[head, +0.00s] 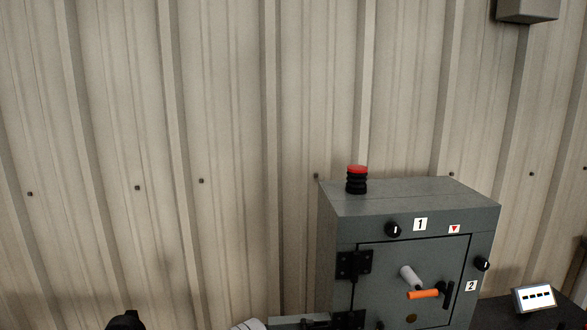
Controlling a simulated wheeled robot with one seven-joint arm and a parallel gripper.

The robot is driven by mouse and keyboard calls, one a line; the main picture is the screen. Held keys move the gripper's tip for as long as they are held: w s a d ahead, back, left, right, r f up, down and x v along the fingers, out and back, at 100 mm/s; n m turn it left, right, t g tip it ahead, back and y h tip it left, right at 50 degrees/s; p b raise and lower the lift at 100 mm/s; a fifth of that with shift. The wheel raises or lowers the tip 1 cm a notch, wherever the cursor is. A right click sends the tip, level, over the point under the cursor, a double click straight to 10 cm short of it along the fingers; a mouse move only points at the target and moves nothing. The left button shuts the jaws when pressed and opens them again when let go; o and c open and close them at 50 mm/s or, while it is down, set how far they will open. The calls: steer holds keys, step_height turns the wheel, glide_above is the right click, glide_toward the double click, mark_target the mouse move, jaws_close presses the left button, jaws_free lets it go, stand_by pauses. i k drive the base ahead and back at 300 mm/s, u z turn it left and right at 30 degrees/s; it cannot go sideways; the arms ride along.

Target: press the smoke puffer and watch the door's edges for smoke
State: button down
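The smoke puffer (357,180), a black ribbed bellows with a red cap, stands upright on top of a grey metal enclosure (409,198). The enclosure's door (382,282) faces me and looks shut, with a thin dark line along its top and side edges. Black hinges (354,265) are on its left side. An orange handle (422,294) and a pale cylinder (410,276) stick out from the door. No smoke shows at the visible edges; the door's bottom edge is cut off by the frame. I cannot make out my gripper in this view.
A black knob (393,230) is beside label 1, and another knob (482,264) is above label 2. A small display (534,298) showing dashes sits on a dark surface at right. A ribbed metal wall (220,120) stands behind. Dark and pale parts cross the bottom edge.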

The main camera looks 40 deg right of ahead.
mark_target(357, 169)
steer(key=u, duration=0.15)
steer(key=k, duration=0.95)
steer(key=z, duration=1.15)
steer(key=i, duration=0.5)
